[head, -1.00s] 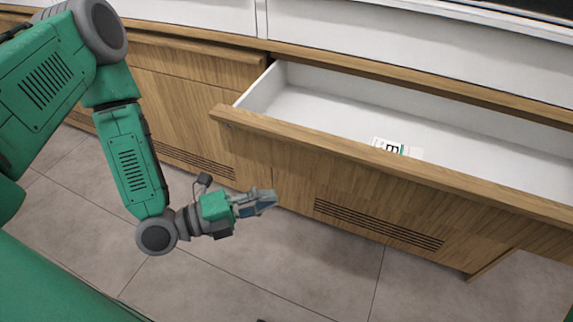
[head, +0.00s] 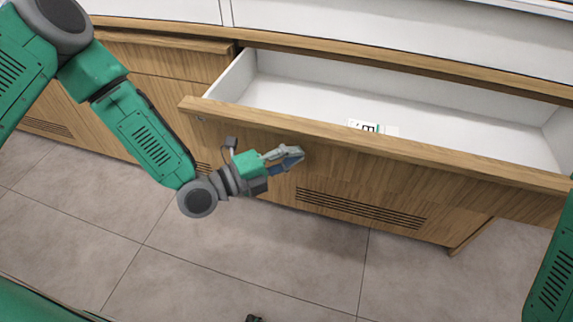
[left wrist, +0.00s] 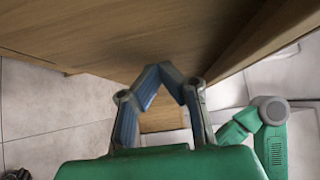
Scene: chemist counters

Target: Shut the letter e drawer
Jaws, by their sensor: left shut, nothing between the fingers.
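The drawer (head: 380,150) is pulled out from the wooden counter, its white inside showing from above. A small white card with a dark letter like an E (head: 365,126) lies in it. My left gripper (head: 294,156) is shut and empty, close to the outer face of the drawer front, left of its middle and below its top edge. I cannot tell whether it touches. In the left wrist view the fingertips (left wrist: 165,72) meet close to a wood panel (left wrist: 110,35). My right gripper is not seen clearly; only part of my right arm shows at the right edge.
Another wooden counter front (head: 165,65) stands to the left of the open drawer. A slotted vent (head: 360,207) is in the lower panel.

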